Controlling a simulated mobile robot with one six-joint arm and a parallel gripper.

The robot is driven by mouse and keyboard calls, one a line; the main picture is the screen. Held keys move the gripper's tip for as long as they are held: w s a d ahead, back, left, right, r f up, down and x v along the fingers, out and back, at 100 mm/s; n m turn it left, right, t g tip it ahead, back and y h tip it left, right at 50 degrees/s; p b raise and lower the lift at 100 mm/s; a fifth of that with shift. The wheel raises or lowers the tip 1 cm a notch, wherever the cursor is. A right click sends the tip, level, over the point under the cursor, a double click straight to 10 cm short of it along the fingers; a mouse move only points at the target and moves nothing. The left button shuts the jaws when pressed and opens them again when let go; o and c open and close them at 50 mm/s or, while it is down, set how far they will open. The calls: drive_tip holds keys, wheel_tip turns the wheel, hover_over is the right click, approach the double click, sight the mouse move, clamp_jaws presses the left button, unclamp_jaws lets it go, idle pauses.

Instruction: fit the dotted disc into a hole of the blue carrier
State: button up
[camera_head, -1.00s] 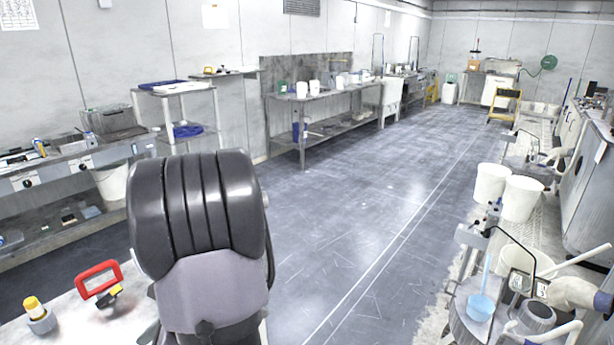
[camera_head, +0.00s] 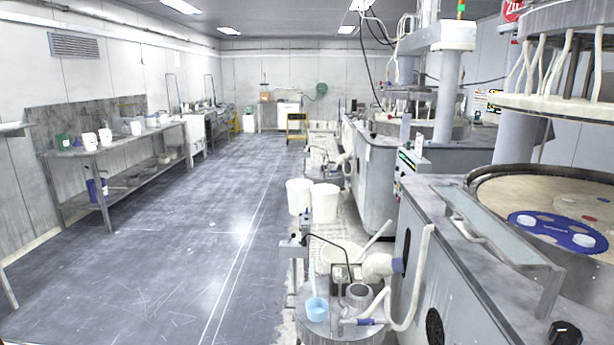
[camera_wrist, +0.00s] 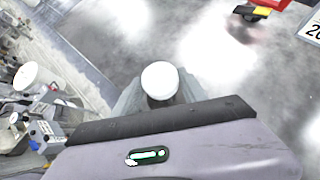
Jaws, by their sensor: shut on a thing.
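The blue carrier (camera_head: 556,232) lies on the round tan platen (camera_head: 510,190) at the right of the head view. Two white round pieces, a near one (camera_head: 583,240) and a far one (camera_head: 527,219), show on it, with darker round spots that may be holes. My gripper (camera_wrist: 160,92) is in the wrist view, shut on a white round piece (camera_wrist: 160,77). No dots can be made out on the held piece, and its underside is hidden. My gripper is clear of the carrier and does not show in the head view.
A paler carrier (camera_head: 580,207) with a red spot lies behind the blue one. The upper plate (camera_head: 560,95) with its hoses hangs over the platen. A grey rail (camera_head: 490,235) runs along the machine's front. A drum with a light-blue cup (camera_head: 317,309) stands left of it. The floor (camera_head: 190,250) is open.

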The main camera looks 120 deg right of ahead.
drive_tip(key=shift+r+p, duration=2.35)
drive_tip(key=shift+r, duration=0.6)
